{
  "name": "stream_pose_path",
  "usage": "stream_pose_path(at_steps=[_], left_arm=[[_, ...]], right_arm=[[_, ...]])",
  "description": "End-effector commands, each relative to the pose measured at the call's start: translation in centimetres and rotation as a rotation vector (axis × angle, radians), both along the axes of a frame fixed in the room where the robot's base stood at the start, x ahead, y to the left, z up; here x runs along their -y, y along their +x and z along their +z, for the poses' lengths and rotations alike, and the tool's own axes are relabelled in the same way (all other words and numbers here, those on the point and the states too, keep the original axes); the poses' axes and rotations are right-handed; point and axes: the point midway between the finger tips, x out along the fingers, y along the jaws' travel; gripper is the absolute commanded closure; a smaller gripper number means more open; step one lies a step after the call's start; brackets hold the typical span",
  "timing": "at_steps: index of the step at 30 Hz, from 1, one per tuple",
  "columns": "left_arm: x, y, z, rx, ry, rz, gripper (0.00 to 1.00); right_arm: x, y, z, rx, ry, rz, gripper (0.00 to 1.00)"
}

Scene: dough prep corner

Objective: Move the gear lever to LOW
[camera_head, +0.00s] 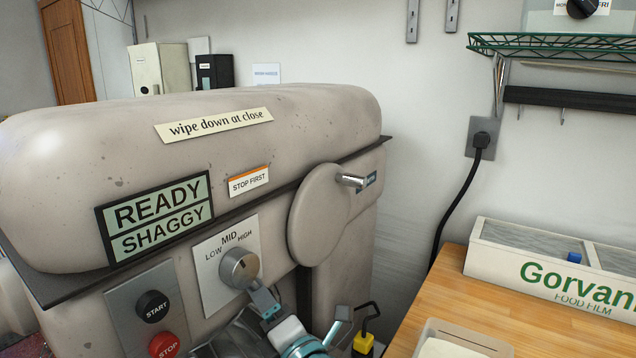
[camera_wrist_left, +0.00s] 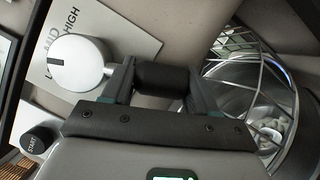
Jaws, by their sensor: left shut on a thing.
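The gear lever's round silver knob (camera_head: 239,268) is on the mixer's front, on a plate (camera_head: 216,290) marked LOW, MID and HIGH. Its dark mark points up, about at MID. In the left wrist view the knob (camera_wrist_left: 80,62) is at the left. My left gripper (camera_head: 266,303) is just below and right of the knob. In the left wrist view its two fingers are shut on a black cylindrical grip (camera_wrist_left: 163,76), which looks like the lever's handle. The link between grip and knob is mostly hidden by the finger. My right gripper is in neither view.
Black START (camera_head: 153,306) and red STOP (camera_head: 164,345) buttons are left and below. A wire-guarded bowl (camera_wrist_left: 250,85) is close beside the gripper. A round grey cover (camera_head: 317,215) protrudes at the right. A wooden counter (camera_head: 446,300) holds a film box (camera_head: 540,275).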

Motion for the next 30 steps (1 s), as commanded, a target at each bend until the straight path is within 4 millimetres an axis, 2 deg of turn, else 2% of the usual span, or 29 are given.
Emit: stream_pose_path(at_steps=[9,17,26,27,28,30], left_arm=[[0.1,-0.1,0.1,0.012,-0.005,0.001,0.78],[0.3,0.2,0.2,0.061,-0.034,0.002,0.77],[0.3,0.2,0.8,0.067,-0.035,0.001,0.77],[0.3,0.2,0.8,0.068,-0.035,0.002,0.28],[0.3,0.2,0.8,0.068,-0.034,0.002,0.21],[0.3,0.2,0.8,0.066,-0.034,0.002,0.21]], right_arm=[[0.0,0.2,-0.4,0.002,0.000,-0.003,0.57],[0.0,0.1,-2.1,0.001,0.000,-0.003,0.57],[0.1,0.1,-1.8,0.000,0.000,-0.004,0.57],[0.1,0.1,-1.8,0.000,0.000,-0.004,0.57],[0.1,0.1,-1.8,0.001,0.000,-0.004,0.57],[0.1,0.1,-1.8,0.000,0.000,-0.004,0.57]])
